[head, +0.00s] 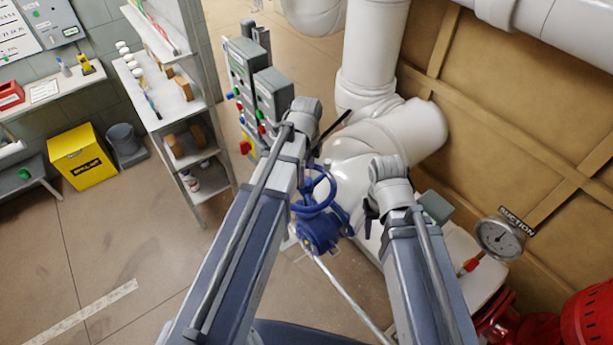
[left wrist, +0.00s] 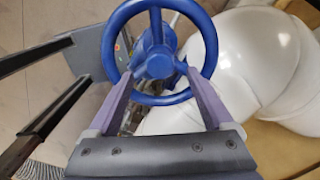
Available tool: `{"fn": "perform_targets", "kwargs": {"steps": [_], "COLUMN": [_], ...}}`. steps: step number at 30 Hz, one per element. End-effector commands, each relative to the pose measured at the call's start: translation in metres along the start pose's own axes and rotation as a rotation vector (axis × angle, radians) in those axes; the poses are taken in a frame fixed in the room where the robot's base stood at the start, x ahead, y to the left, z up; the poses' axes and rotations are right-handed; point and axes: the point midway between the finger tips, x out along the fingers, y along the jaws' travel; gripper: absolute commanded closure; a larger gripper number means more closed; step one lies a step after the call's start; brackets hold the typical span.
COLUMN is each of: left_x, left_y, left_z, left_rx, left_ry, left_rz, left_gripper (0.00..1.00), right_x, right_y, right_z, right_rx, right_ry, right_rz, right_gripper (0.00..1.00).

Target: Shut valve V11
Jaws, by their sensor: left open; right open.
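A blue valve with a handwheel (head: 333,188) stands below my left forearm in the head view. Its blue body (head: 320,235) is just under the wheel. No V11 tag is readable on it. In the left wrist view the wheel (left wrist: 207,45) faces the camera, and my left gripper (left wrist: 160,75) is open, with one finger on each side of the hub. The fingers overlap the lower rim in the picture; I cannot tell whether they touch it. In the head view the left fingers are mostly hidden by the arm. My right gripper (head: 371,212) is mostly hidden behind its wrist, right of the valve.
Large white pipes (head: 375,150) run behind and right of the valve. A grey control box (head: 272,92) stands behind my left wrist. A suction gauge (head: 498,238) and red equipment (head: 590,318) are at right.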

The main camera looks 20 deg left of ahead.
Motion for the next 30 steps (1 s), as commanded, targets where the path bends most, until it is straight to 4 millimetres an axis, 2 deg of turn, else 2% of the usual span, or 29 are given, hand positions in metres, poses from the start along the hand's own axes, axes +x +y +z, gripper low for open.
{"fn": "perform_targets", "kwargs": {"steps": [1,11,24,30], "left_x": [-0.0073,-0.0052,-0.0052,-0.0052], "left_y": [0.0000,0.0001,0.0001,0.0001], "left_z": [0.0002,0.0004,0.0005,0.0004], "left_rx": [0.000,-0.016,-0.569,-0.697], "left_ry": [0.000,-0.001,-0.001,-0.001], "left_rz": [0.000,0.000,0.000,0.000], "left_gripper": [0.15,0.15,0.15,0.15], "right_x": [-0.0072,-0.0051,-0.0052,-0.0052], "right_y": [0.0007,0.0005,0.0005,0.0005], "right_z": [0.0005,0.0004,0.0004,0.0004], "right_rx": [0.000,-0.001,-0.001,-0.001], "right_ry": [0.000,0.000,0.000,0.000], "right_rz": [0.000,0.000,0.000,0.000], "right_gripper": [0.50,0.50,0.50,0.50]}}
